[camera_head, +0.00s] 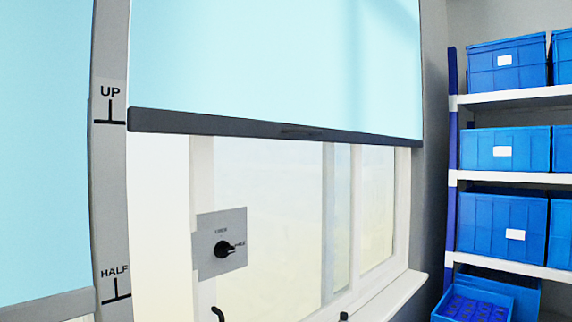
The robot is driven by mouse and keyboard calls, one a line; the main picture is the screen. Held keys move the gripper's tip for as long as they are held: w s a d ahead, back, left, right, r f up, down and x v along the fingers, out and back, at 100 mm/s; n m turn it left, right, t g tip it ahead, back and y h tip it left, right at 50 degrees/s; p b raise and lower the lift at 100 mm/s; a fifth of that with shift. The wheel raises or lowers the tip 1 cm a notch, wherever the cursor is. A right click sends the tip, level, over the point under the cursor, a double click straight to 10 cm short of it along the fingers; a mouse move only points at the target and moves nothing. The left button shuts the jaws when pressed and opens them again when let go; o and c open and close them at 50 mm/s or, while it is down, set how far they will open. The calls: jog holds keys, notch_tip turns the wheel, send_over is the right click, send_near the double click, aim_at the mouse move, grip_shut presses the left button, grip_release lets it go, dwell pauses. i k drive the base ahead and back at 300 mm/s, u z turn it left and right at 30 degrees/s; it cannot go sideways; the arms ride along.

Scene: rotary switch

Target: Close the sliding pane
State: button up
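A white-framed window (202,170) shows below a raised light-blue blind (275,60). Its glass is split by upright white bars; a pane (265,190) fills the middle and narrower glass (376,205) lies to the right. Two uprights stand close together right of the middle. I cannot tell for sure which pane slides or how far it is open. A grey plate with a black rotary knob (223,249) is at the left of the glass; its small lettering is hard to read. A black curved handle-like piece (217,314) shows at the bottom edge. My gripper is not in view.
The blind's dark bottom bar (270,126) crosses above the window. A grey post (108,200) at the left carries UP and HALF marks. A white sill (395,298) runs along the lower right. Shelves with blue bins (507,149) stand at the right.

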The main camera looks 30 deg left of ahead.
aim_at(209, 226)
jog(key=u, duration=1.2)
